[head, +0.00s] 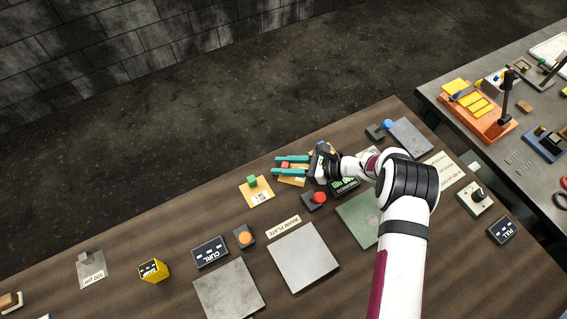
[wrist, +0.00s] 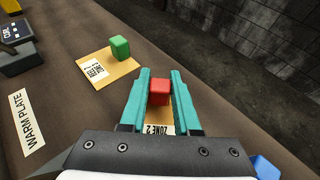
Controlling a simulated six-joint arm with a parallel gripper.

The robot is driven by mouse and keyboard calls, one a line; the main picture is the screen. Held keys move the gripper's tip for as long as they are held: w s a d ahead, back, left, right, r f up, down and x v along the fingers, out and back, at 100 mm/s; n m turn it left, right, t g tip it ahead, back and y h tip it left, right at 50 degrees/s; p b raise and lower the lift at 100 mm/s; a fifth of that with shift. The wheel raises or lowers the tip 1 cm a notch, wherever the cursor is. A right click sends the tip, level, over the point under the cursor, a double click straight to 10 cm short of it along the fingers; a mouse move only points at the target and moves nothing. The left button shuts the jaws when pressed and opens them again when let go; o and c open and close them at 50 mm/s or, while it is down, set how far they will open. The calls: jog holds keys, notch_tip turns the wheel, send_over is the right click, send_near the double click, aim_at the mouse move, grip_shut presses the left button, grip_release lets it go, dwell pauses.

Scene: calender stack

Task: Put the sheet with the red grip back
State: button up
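The sheet with the red grip (wrist: 153,116) is a thin yellow-tan piece, partly hidden by my fingers. Its red block grip (wrist: 160,92) stands up between my two teal fingers; the head view shows the red grip (head: 286,165) there too. My gripper (wrist: 160,74) has one finger on each side of the grip. I cannot tell whether the fingers press on it or only stand around it. A label reading "ZONE 2" (wrist: 160,129) shows near the sheet. A similar sheet with a green grip (wrist: 120,47) lies to the left, apart from my gripper.
A red button (head: 319,197) on a dark base and a "WARM PLATE" label (head: 283,227) are near my gripper. Grey plates (head: 303,258) lie nearer the front. A blue block (wrist: 265,168) shows at the wrist view's lower right. The table's back edge is close behind the sheets.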

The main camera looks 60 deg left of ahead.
jog(key=o, duration=0.3)
jog(key=shift+o, duration=0.2)
jog(key=shift+r, duration=0.1)
